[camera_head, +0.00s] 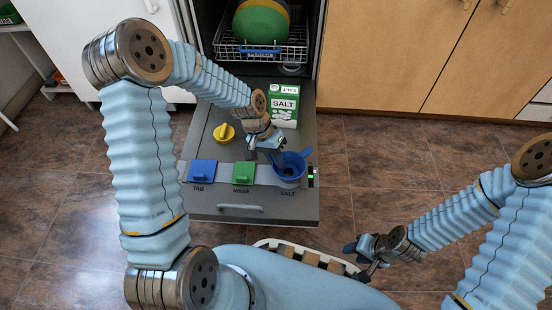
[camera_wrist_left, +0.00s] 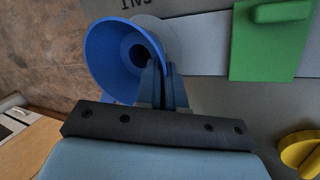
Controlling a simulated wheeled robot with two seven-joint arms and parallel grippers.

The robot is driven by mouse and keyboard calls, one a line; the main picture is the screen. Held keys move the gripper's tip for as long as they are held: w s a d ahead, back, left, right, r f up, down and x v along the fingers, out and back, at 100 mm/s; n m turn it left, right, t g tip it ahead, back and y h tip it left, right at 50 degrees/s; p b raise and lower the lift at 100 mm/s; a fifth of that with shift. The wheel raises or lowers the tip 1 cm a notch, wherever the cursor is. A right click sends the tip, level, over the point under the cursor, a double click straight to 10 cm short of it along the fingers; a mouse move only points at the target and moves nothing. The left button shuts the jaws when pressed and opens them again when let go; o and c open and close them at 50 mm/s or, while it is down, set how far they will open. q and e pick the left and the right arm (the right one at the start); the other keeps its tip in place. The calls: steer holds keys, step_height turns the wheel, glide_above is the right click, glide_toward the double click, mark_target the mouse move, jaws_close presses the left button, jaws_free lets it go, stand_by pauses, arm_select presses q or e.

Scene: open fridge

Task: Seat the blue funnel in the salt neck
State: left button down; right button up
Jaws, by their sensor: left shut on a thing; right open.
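The blue funnel (camera_head: 291,164) is over the salt neck (camera_head: 288,183) at the right of the dishwasher door's panel. My left gripper (camera_head: 275,152) is shut on the funnel's rim from the back left. In the left wrist view, the funnel (camera_wrist_left: 108,58) opens towards the camera, and my left fingertips (camera_wrist_left: 160,80) are at its rim. Part of a pale round surround (camera_wrist_left: 158,32) shows beside it. The spout's lower end is hidden, so I cannot tell whether it is inside the neck. My right gripper (camera_head: 365,258) is open and empty, low at the right, away from the door.
The open door carries a blue TAB lid (camera_head: 202,170), a green lid (camera_head: 243,173), a yellow knob-like cap (camera_head: 224,133) and a green-and-white salt box (camera_head: 284,105). A rack with dishes (camera_head: 262,50) is behind. Floor right of the door is clear.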

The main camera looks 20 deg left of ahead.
arm_select(q)
steer(key=shift+f, duration=0.15)
steer(key=c, duration=1.2)
jaws_free()
steer(key=shift+o, duration=0.2)
steer(key=p+v, duration=0.3)
steer(key=v, duration=1)
steer(key=shift+r+p, duration=0.3)
steer(key=shift+r, duration=0.1)
steer(key=shift+a, duration=0.1)
